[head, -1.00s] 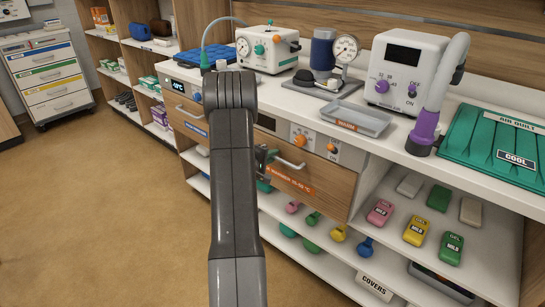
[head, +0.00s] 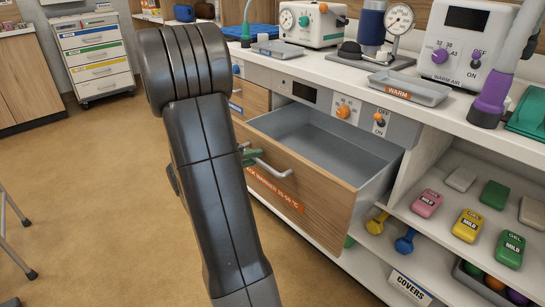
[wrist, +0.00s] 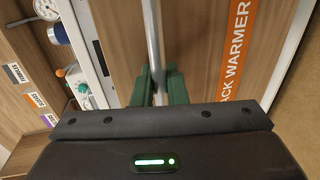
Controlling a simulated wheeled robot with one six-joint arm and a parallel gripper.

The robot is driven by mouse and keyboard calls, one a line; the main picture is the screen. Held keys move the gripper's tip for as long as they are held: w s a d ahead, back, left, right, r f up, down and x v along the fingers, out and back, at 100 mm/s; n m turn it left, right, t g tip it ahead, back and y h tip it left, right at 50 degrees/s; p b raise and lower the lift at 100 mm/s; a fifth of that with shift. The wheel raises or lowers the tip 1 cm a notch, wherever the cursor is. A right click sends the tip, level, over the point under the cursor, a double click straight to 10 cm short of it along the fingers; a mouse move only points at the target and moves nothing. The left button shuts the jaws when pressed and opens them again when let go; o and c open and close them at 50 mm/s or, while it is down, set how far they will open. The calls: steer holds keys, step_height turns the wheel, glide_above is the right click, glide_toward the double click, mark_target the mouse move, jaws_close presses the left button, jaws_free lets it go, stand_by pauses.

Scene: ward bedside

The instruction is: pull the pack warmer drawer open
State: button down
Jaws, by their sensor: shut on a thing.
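The pack warmer drawer (head: 300,180) has a wooden front with an orange label and stands well out from the cabinet in the head view. Its grey inside (head: 330,145) shows and looks empty. The silver bar handle (head: 275,172) runs along the front. My gripper (head: 250,158) is at the left end of this handle, partly hidden behind my arm. In the wrist view the green fingers of my gripper (wrist: 160,88) are shut around the handle bar (wrist: 153,40), beside the orange label (wrist: 235,45).
Above the drawer is a panel with orange knobs (head: 343,112). A grey WARM tray (head: 410,88) lies on the counter. A shelf with coloured gel packs (head: 466,226) is at the right. Open brown floor (head: 110,190) lies to the left.

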steer(key=shift+f+b+v, duration=0.2)
steer(key=shift+v, duration=0.75)
steer(key=shift+f+b+v, duration=0.2)
steer(key=shift+v, duration=0.8)
steer(key=shift+f+b+v, duration=0.2)
steer(key=shift+v, duration=0.75)
steer(key=shift+a, duration=0.1)
steer(key=c, duration=1.8)
jaws_free()
steer(key=p+v, duration=0.3)
steer(key=v, duration=1)
steer(key=shift+s+a, duration=0.25)
steer(key=shift+a, duration=0.1)
steer(key=b+x, duration=0.3)
steer(key=x, duration=1.1)
steer(key=shift+r, duration=0.1)
